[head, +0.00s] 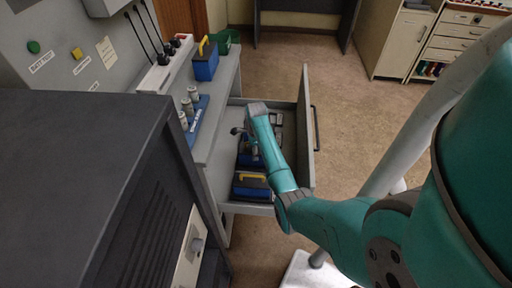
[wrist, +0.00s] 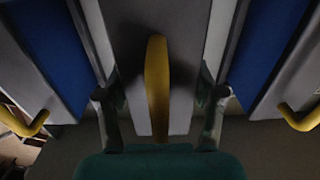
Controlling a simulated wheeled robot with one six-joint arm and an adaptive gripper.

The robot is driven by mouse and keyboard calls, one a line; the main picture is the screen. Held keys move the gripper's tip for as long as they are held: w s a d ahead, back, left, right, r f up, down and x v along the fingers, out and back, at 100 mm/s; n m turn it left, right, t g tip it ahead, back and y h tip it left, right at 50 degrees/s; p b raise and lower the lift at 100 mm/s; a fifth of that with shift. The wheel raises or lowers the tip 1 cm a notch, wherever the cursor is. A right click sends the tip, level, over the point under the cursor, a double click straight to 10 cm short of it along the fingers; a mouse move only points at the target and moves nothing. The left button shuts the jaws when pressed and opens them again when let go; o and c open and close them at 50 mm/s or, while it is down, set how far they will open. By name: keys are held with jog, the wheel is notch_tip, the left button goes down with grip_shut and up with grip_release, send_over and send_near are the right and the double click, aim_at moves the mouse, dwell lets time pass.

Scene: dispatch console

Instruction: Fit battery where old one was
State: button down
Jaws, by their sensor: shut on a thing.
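My gripper (wrist: 160,100) is down in the open drawer (head: 308,130). In the wrist view its two fingers are on either side of a battery (wrist: 135,50) with a grey top and a yellow handle, and it is shut on this battery. Blue batteries with yellow handles flank it at left (wrist: 52,50) and right (wrist: 268,45). In the head view my arm mostly hides the gripper and the held battery. One blue battery with a yellow handle (head: 252,188) lies at the near end of the drawer. Another blue battery (head: 205,65) stands on the counter.
The grey counter (head: 222,105) runs beside the drawer. On it are a blue tray (head: 198,120) with grey cylinders, a white strip (head: 165,72) with knobs, and a green bin (head: 224,42). A dark cabinet (head: 80,180) fills the near left. Floor beyond the drawer is clear.

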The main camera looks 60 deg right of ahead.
jog(key=shift+f, duration=0.65)
jog(key=shift+f, duration=0.1)
jog(key=shift+c, duration=0.8)
grip_release()
jog(key=shift+f, duration=0.1)
notch_tip(320, 180, up, 12)
jog(key=shift+r, duration=0.15)
